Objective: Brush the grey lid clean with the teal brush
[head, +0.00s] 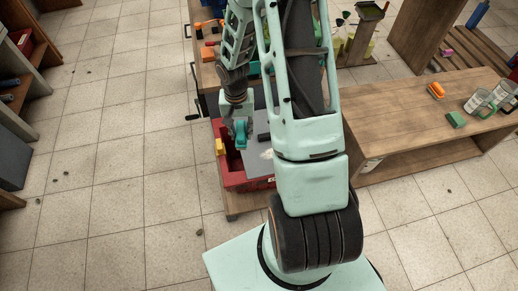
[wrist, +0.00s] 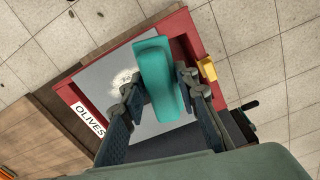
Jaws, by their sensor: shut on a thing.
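The teal brush (wrist: 158,75) is held between the fingers of my gripper (wrist: 160,88), which is shut on it. In the head view the brush (head: 240,134) hangs below my gripper (head: 240,122), over the left part of the grey lid (head: 259,166). The lid (wrist: 98,77) lies flat on a red crate (wrist: 70,92) labelled OLIVES. A pale, speckled patch (wrist: 121,78) lies on the lid, just left of the brush in the wrist view. I cannot tell whether the brush touches the lid. My gripper hides part of the lid.
A yellow piece (wrist: 207,69) sits at the crate's rim. A wooden bench (head: 430,110) at right holds an orange object (head: 436,90), a green block (head: 455,119) and glass mugs (head: 479,101). Tiled floor at left is mostly clear, with small dark bits.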

